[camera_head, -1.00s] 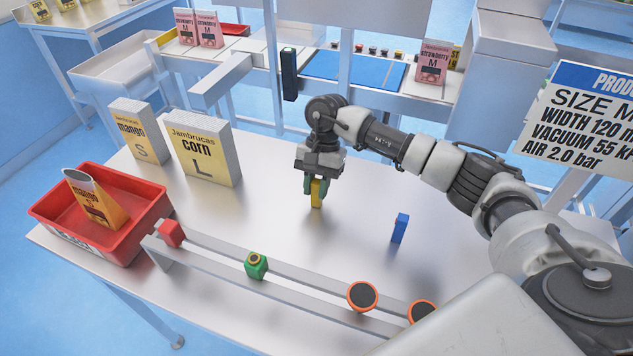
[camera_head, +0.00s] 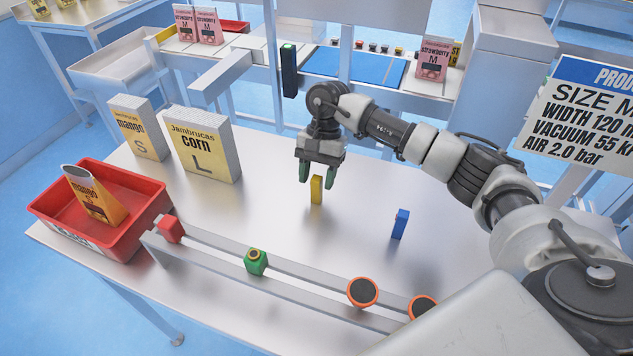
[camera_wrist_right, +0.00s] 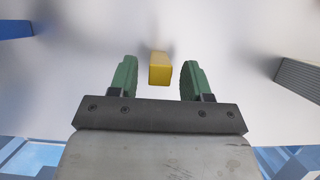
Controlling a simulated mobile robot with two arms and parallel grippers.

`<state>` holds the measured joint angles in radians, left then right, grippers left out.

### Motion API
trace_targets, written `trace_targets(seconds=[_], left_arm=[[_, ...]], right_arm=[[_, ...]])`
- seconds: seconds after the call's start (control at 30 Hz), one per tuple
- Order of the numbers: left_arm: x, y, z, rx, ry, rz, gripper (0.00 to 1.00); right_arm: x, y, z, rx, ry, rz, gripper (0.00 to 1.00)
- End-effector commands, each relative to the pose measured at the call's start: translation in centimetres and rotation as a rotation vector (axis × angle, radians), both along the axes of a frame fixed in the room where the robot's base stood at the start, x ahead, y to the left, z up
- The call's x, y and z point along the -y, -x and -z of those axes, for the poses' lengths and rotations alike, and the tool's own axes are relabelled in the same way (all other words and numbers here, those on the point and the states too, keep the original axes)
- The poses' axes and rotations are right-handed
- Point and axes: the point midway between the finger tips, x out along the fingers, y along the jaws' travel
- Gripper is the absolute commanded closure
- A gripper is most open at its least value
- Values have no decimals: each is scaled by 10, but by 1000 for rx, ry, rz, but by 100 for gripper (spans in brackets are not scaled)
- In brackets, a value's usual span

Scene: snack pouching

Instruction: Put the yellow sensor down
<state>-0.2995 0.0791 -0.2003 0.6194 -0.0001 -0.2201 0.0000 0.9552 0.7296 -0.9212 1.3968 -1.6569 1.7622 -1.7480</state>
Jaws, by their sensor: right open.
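The yellow sensor (camera_head: 316,190) is a small block standing upright on the metal table. It also shows in the wrist view (camera_wrist_right: 159,69), between and just beyond the green fingertips. My right gripper (camera_head: 317,178) is open, with its green fingers apart on either side of the sensor's top and slightly above it. In the wrist view the gripper (camera_wrist_right: 160,75) shows clear gaps on both sides of the sensor, so nothing is held. My left gripper is not in view.
A blue block (camera_head: 399,224) stands to the right. A rail (camera_head: 205,244) in front carries a red block (camera_head: 171,229), a green block (camera_head: 256,262) and two round orange-rimmed pieces. A red bin (camera_head: 150,216) is at left. Corn (camera_head: 205,150) and mango (camera_head: 137,130) boxes stand behind.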

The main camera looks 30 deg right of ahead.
Motion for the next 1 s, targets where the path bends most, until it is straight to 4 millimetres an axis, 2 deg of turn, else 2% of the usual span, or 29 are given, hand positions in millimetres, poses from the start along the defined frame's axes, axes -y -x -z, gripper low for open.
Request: trace_targets(seconds=[0.03,0.3,0.5,0.7,1.0], left_arm=[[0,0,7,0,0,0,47],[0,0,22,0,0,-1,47],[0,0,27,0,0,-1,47],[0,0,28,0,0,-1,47],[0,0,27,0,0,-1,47]], right_arm=[[3,-3,-7,4,0,0,52],[20,-19,-62,3,0,1,52],[28,-25,-88,0,0,0,52],[30,-27,-96,-1,0,0,52],[30,-27,-96,-1,0,0,52]])
